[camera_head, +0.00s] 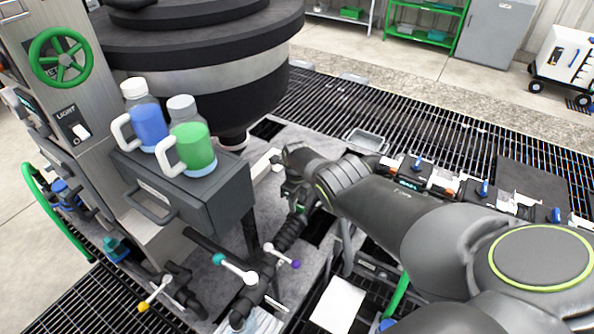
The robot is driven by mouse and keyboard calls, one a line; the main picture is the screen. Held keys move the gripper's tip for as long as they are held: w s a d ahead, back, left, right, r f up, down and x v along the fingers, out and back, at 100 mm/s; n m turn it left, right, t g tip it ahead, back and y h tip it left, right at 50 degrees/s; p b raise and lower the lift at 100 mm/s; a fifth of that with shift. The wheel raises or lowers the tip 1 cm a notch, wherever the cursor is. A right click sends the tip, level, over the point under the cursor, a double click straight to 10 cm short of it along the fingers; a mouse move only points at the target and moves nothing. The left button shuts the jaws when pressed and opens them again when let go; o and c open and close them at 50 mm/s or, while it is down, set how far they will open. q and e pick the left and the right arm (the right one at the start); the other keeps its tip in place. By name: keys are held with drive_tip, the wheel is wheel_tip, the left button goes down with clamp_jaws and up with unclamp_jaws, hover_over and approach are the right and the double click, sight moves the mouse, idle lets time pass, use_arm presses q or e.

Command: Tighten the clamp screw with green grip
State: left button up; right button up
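My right arm comes in from the right, and its gripper (291,190) points down at the pipework beside the dark drawer box. The fingers are small, dark and partly hidden, so I cannot tell whether they are open or shut. A small green piece (300,209) shows just below the gripper; it may be the green grip, and its screw is hidden. Nearer on the pipework are clamp handles with a teal grip (219,258), a purple grip (295,264) and a yellow grip (144,306). My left gripper is not in view.
The drawer box (215,195) carries two jugs, one with blue (149,124) and one with green liquid (193,147). A large dark vessel (200,45) stands behind. A green handwheel (61,57) is at the upper left. A metal tray (366,140) lies beyond my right arm.

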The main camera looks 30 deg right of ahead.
wheel_tip(320, 180, up, 8)
drive_tip(key=p, duration=0.6)
drive_tip(key=shift+f, duration=0.2)
wheel_tip(320, 180, up, 8)
drive_tip(key=shift+r, duration=0.2)
drive_tip(key=shift+f, duration=0.1)
idle(0.4)
